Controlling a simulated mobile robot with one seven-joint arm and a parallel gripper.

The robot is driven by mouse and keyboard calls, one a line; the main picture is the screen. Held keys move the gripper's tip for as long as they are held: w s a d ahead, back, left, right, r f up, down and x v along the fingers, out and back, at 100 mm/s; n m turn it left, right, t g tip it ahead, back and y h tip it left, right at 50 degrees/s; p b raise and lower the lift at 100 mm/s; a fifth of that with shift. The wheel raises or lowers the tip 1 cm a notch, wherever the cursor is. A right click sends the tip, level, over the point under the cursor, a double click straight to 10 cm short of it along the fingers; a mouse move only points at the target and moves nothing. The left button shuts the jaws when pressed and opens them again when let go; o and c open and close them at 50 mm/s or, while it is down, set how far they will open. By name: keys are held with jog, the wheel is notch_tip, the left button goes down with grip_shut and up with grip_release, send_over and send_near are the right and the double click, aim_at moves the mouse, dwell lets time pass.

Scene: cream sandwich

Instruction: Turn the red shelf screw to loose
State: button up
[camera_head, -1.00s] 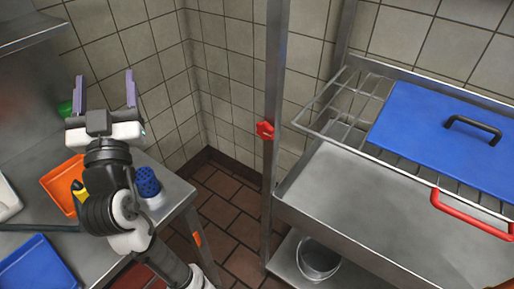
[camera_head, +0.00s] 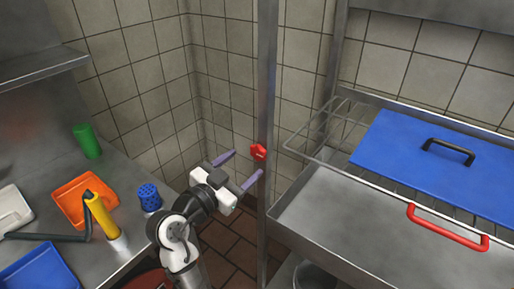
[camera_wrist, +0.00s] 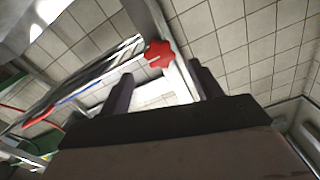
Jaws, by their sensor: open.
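The red shelf screw (camera_head: 258,152) is a small lobed knob on the upright metal shelf post (camera_head: 267,90) in the head view. My gripper (camera_head: 242,167) is open and empty, just left of the post. Its two purple fingers point toward the post, a little below and left of the screw. In the wrist view the red screw (camera_wrist: 159,54) shows beyond the fingertips, between the two dark fingers (camera_wrist: 162,82) and slightly above them. The fingers appear apart from the screw.
The metal shelf unit at right carries a wire rack (camera_head: 330,135), a blue lid (camera_head: 420,150) with a black handle and a red handle (camera_head: 445,228). At left, the steel table holds an orange tray (camera_head: 70,205), a blue cup (camera_head: 149,197), a green cylinder (camera_head: 87,141) and a yellow-handled tool (camera_head: 101,214).

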aim_at(256, 153)
jog(key=p+x, duration=0.2)
jog(key=x, duration=0.4)
jog(key=shift+w+d, duration=0.25)
jog(key=shift+w, duration=0.05)
jog(key=c, duration=1)
jog(key=shift+o, duration=0.2)
jog(key=n, duration=0.4)
jog(key=shift+a+n+p, duration=0.1)
jog(key=shift+n+p, duration=0.2)
jog(key=shift+n, duration=0.1)
jog(key=o, duration=1)
jog(key=shift+c, duration=0.2)
